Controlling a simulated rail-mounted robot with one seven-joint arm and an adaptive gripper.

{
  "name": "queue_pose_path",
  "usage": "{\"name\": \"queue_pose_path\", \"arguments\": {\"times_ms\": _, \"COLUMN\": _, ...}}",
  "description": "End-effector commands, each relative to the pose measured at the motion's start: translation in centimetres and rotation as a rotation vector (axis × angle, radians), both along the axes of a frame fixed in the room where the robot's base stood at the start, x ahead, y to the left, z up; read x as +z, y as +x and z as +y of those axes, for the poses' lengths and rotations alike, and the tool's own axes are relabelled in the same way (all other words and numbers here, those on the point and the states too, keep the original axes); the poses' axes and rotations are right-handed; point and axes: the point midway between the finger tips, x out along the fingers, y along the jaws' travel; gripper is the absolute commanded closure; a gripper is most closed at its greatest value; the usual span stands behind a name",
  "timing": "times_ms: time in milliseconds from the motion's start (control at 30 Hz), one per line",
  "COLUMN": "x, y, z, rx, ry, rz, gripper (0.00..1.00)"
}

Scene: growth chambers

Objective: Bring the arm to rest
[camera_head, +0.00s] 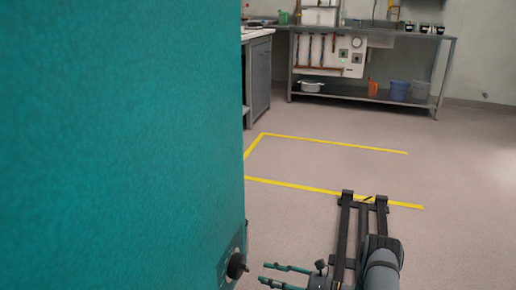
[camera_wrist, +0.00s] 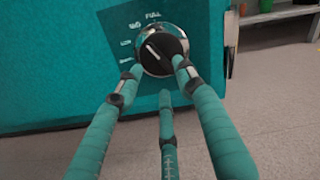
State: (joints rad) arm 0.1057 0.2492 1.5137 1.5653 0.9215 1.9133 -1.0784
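My gripper (camera_head: 264,273) is at the bottom of the head view, to the right of a teal cabinet (camera_head: 120,140). Its teal fingers are spread apart with nothing between them. A black dial with a silver rim (camera_wrist: 163,50) is on the teal panel (camera_wrist: 60,70) in the wrist view. The dial's white mark points to the upper left, and "FULL" is printed above it. The fingertips (camera_wrist: 157,80) appear around the dial's lower edge in the wrist view. In the head view the dial (camera_head: 237,266) stands a small gap left of the fingertips.
Yellow floor lines (camera_head: 335,191) cross the open floor (camera_head: 460,170). A metal bench (camera_head: 365,96) with buckets on its lower shelf stands at the back wall. A grey cabinet (camera_head: 258,75) stands left of it. The teal cabinet blocks the left side.

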Motion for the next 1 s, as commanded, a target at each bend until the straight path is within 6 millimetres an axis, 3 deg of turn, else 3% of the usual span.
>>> {"name": "queue_pose_path", "arguments": {"times_ms": 267, "x": 0.0, "y": -1.9, "z": -6.0, "rx": -0.005, "ry": 0.001, "rz": 0.0, "gripper": 0.62}}
{"name": "queue_pose_path", "arguments": {"times_ms": 400, "x": 0.0, "y": -1.1, "z": -2.4, "rx": 0.009, "ry": 0.001, "rz": 0.001, "gripper": 0.62}}
{"name": "queue_pose_path", "arguments": {"times_ms": 833, "x": 0.0, "y": 1.9, "z": 6.2, "rx": 0.006, "ry": 0.001, "rz": -0.001, "gripper": 0.62}}
{"name": "queue_pose_path", "arguments": {"times_ms": 1000, "x": -0.2, "y": 1.9, "z": 5.8, "rx": 0.001, "ry": -0.053, "rz": -0.159, "gripper": 0.62}}
